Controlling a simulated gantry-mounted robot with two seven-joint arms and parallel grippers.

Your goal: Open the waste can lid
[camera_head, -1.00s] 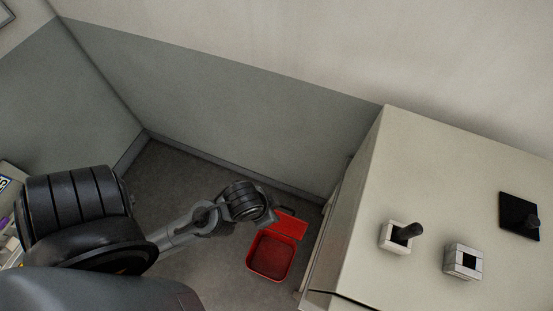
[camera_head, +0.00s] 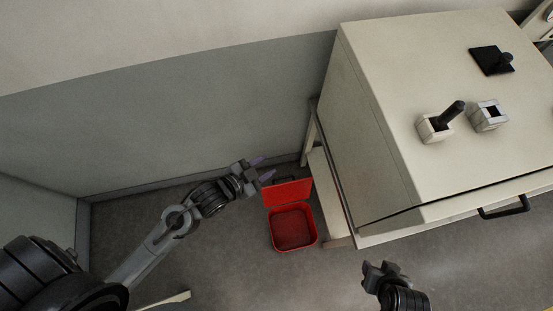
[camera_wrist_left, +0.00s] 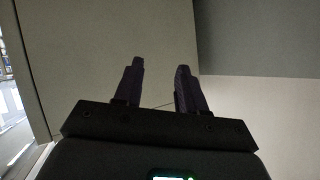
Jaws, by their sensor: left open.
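The red waste can (camera_head: 316,228) stands on the floor beside the cream cabinet, its interior visible from above. Its red lid (camera_head: 287,191) is open, raised at the can's far edge. My left gripper (camera_head: 264,168) is open and empty, just up and left of the lid in the head view. Its two dark fingers are spread with nothing between them in the left wrist view (camera_wrist_left: 160,78). I cannot tell whether it touches the lid. My right gripper (camera_head: 377,270) is low in the head view, right of the can, and its jaws are unclear.
The cream cabinet (camera_head: 380,150) rises close to the can's right side, with a black handle (camera_head: 503,208) on its front. Small white sockets (camera_head: 488,115) and a black plate (camera_head: 491,60) sit on top. A grey wall (camera_head: 180,140) is behind.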

